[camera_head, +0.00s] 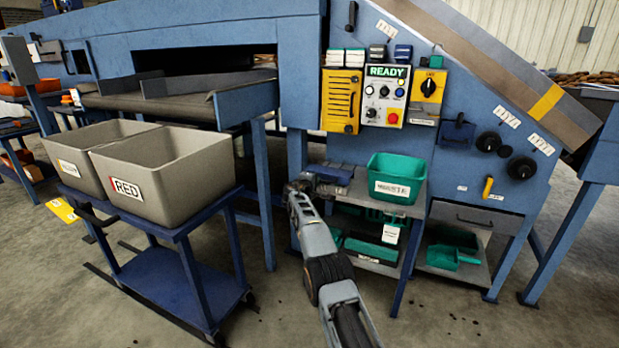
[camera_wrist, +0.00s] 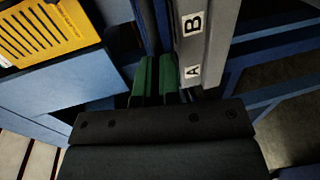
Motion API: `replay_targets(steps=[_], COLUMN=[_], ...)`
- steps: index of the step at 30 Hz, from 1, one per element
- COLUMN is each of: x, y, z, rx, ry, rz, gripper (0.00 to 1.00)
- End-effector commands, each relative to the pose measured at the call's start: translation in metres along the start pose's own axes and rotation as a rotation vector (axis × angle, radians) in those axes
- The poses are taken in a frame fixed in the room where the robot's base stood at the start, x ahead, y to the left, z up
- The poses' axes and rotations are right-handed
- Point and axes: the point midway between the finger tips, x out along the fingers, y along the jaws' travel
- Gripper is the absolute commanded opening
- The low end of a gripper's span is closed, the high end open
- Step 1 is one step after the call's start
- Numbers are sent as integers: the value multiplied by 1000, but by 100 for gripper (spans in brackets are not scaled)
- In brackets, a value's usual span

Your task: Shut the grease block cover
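A dark blue hinged-looking cover (camera_head: 457,131) sits on the blue machine panel, right of the control boxes. It may be the grease block cover; no label I can read names it, and I cannot tell how far it stands open. My gripper (camera_head: 306,181) is well to its left and lower, by the left end of the grey shelf. In the wrist view my gripper's green fingers (camera_wrist: 157,76) lie side by side with almost no gap, and nothing shows held. They point at dark blue parts beside a grey bar (camera_wrist: 201,45) marked A and B.
A green bin (camera_head: 398,170) stands on the shelf close right of my gripper. Yellow (camera_head: 341,101) and grey READY (camera_head: 385,97) boxes hang above. A blue trolley (camera_head: 178,270) with grey bins stands left. Black knobs (camera_head: 520,168) are on the right panel. Front floor is mostly clear.

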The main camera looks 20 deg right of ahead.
Motion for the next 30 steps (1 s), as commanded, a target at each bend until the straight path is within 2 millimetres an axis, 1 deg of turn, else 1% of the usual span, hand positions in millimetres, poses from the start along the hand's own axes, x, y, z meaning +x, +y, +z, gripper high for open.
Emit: replay_targets(steps=[1, 14, 15, 20, 24, 30], x=[8, 11, 12, 12, 9, 5], y=[-15, -16, -16, -15, -15, -15], z=[6, 10, 11, 12, 8, 1], rx=[-9, -5, -5, -4, -6, -9], ry=[-1, -8, -8, -11, -8, 1], rz=[-17, -17, -17, -16, -16, -15], gripper=[0, 0, 7, 22, 35, 36])
